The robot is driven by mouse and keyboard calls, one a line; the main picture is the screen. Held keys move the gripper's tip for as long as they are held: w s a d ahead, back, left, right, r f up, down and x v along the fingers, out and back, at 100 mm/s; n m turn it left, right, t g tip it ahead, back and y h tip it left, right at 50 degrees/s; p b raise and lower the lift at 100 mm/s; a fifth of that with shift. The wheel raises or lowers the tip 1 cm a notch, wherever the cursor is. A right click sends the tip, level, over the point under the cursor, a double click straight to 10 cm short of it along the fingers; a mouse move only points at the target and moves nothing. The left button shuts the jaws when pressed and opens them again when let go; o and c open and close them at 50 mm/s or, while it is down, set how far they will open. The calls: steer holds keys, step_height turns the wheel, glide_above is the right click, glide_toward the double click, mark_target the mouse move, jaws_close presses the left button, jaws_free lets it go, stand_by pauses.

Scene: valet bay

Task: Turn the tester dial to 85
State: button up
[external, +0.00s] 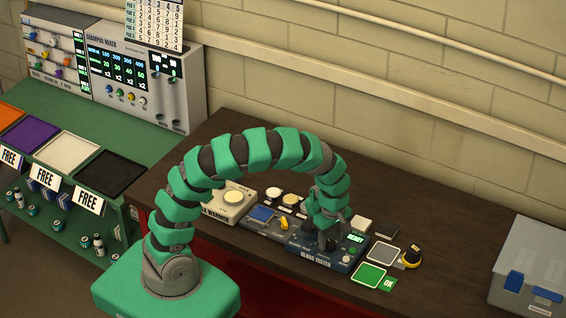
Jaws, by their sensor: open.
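The gloss tester (334,265) is a dark blue box on the brown bench, right of centre. A lit green READY display (356,239) is on its upper right. My gripper (326,243) points down over the top of the tester, with its dark fingers at the panel. It counts as open, though its fingers are small and partly hidden here. The dial is not distinguishable; my gripper and wrist cover part of the panel. I cannot tell whether the fingers touch anything, and no dial reading is legible.
A cream warmer (234,203) and a blue pad (262,214) with a yellow item (284,223) lie left of the tester. To its right are a grey pad (383,254), a green pad (369,275), and a black-yellow object (411,257).

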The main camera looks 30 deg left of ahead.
steer(key=shift+f, duration=0.45)
steer(key=c, duration=1)
steer(key=shift+o, duration=0.2)
